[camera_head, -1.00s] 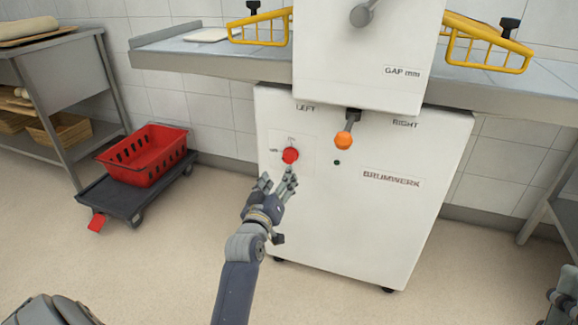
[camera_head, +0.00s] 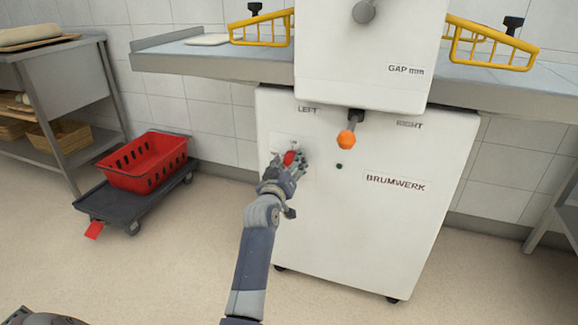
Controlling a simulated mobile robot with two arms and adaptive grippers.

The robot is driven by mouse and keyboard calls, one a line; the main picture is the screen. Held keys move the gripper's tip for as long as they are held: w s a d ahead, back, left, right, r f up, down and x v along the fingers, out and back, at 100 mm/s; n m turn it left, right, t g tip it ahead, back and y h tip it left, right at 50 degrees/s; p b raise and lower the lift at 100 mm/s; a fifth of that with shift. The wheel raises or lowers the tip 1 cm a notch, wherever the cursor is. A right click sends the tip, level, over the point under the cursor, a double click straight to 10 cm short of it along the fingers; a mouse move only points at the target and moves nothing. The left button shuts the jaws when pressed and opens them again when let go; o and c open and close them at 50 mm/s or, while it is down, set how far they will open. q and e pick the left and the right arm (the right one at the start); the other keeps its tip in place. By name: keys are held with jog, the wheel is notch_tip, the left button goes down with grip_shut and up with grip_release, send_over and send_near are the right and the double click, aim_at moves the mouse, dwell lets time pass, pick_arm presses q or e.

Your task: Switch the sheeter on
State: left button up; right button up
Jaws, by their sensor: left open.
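The sheeter (camera_head: 385,225) is a white cabinet marked BRUMWERK, with LEFT and RIGHT labels on its front. Its red switch knob (camera_head: 289,158) sits on a small plate at the upper left of the front, partly hidden by my fingers. An orange-knobbed lever (camera_head: 346,139) hangs at the middle between the two labels. A small dark green dot (camera_head: 339,166) lies right of the knob. My left gripper (camera_head: 290,164) is open, with its fingertips at the red knob; I cannot tell whether they touch it.
Grey belt tables (camera_head: 205,63) with yellow guards (camera_head: 262,30) extend from both sides of the sheeter. A red crate (camera_head: 145,162) stands on a dark dolly (camera_head: 122,205) at the left, near a metal rack (camera_head: 75,85). The floor before the sheeter is clear.

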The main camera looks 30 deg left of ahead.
pick_arm(q)
jog(key=c, duration=1)
